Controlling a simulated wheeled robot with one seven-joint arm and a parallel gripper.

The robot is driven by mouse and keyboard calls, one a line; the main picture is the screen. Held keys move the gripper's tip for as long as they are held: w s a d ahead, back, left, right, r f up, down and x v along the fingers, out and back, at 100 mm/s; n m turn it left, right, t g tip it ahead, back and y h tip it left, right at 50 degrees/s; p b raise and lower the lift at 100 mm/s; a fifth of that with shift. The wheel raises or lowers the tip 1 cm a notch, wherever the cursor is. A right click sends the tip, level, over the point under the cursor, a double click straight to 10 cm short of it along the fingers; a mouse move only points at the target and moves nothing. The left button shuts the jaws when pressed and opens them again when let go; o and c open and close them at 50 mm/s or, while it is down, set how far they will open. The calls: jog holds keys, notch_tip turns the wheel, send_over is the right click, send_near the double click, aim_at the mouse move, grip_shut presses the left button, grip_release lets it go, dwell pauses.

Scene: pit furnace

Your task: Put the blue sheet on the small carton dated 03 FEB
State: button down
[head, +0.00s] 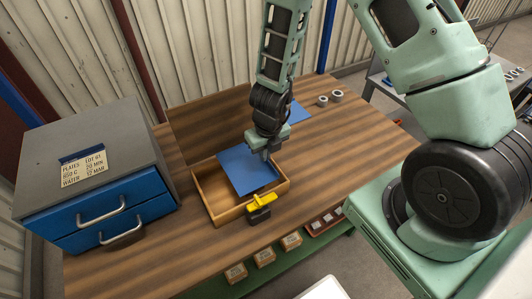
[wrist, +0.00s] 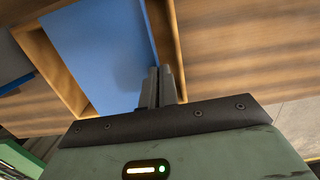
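A blue sheet (head: 245,170) is over the shallow wooden tray (head: 226,215) on the bench, overlapping its back rim in the head view. It also fills the upper left of the wrist view (wrist: 100,50). My gripper (head: 267,153) is at the sheet's right edge, with its fingers (wrist: 160,86) close together there; it looks shut on that edge. Small cartons stand in a row on the green shelf under the bench: a left one (head: 236,272), a middle one (head: 264,257) and a right one (head: 291,241). Their dates are too small to read.
A yellow and black tool (head: 260,204) is at the tray's front. Another blue piece (head: 299,112) and two grey rings (head: 329,98) lie behind. The bench's right side is clear.

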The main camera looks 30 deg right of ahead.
jog(key=c, duration=1.7)
grip_release()
jog(key=shift+f, duration=0.1)
notch_tip(320, 180, up, 12)
jog(key=s+p, duration=0.1)
jog(key=p, duration=0.8)
notch_tip(320, 180, up, 6)
jog(key=n+y, duration=0.2)
jog(key=n, duration=0.5)
send_over(249, 174)
jog(key=s+a+r+n+y, duration=0.2)
jog(key=s+a+r+n, duration=0.4)
jog(key=n, duration=0.6)
jog(key=s+r+n+h, duration=0.1)
jog(key=s+r+n, duration=0.2)
jog(key=n, duration=0.5)
jog(key=s+r+n+h, duration=0.1)
jog(key=s+r+n, duration=0.2)
jog(key=s+n, duration=0.2)
jog(key=s+r+n+g+h, duration=0.1)
jog(key=s+r+n, duration=0.2)
jog(key=n, duration=0.8)
jog(key=shift+s+r+n, duration=0.35)
jog(key=shift+s+n, duration=0.05)
jog(key=shift+s, duration=0.5)
